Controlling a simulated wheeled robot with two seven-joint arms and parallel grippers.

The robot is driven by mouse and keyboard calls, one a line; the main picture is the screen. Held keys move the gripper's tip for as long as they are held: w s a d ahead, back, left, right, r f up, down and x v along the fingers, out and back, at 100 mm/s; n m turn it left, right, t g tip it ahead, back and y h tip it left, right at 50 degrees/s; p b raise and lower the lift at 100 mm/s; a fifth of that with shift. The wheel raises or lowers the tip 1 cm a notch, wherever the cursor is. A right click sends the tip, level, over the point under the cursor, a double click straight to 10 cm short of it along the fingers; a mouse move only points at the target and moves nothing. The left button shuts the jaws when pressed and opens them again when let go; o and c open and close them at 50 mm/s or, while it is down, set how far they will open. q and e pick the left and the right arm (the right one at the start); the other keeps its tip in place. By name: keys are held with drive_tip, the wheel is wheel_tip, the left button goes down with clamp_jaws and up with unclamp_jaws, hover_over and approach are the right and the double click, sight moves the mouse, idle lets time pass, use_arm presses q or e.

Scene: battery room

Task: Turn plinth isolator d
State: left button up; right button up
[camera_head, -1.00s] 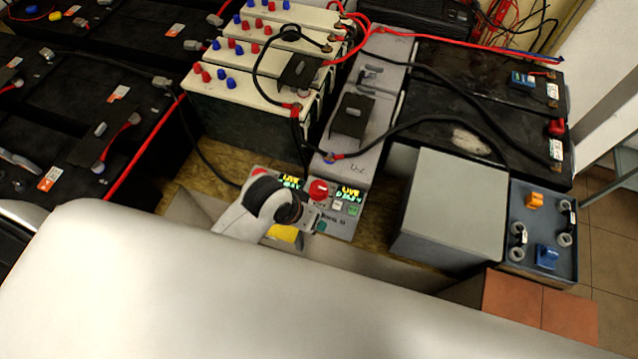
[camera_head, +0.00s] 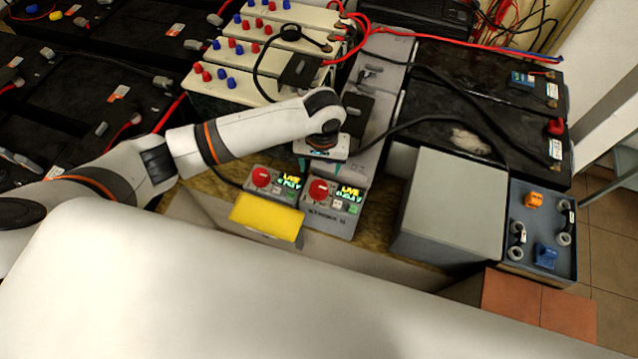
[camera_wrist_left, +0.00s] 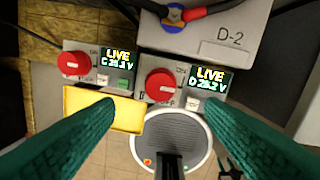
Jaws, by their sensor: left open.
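Plinth isolator d is a grey box with a red rotary knob (camera_head: 320,190), which also shows in the left wrist view (camera_wrist_left: 160,84). Its lit display (camera_wrist_left: 208,80) reads LIVE with a D voltage. My left gripper (camera_head: 320,160) is just behind the isolator in the head view, pointing down. In the left wrist view its two green fingers (camera_wrist_left: 155,112) are wide apart and empty, with the knob between and beyond them. They do not touch the knob. My right gripper is not in view.
Isolator c (camera_head: 262,177), with a similar red knob, stands directly left. A yellow plate (camera_head: 266,217) is in front of it. A grey box (camera_head: 453,205) stands to the right. Batteries and black cables (camera_head: 400,120) lie behind.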

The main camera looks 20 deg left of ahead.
sight(319, 186)
use_arm(q)
wheel_tip(319, 186, down, 10)
drive_tip(key=shift+a+f, duration=0.1)
drive_tip(key=shift+f, duration=0.15)
drive_tip(key=c, duration=1)
drive_tip(key=shift+o, duration=0.2)
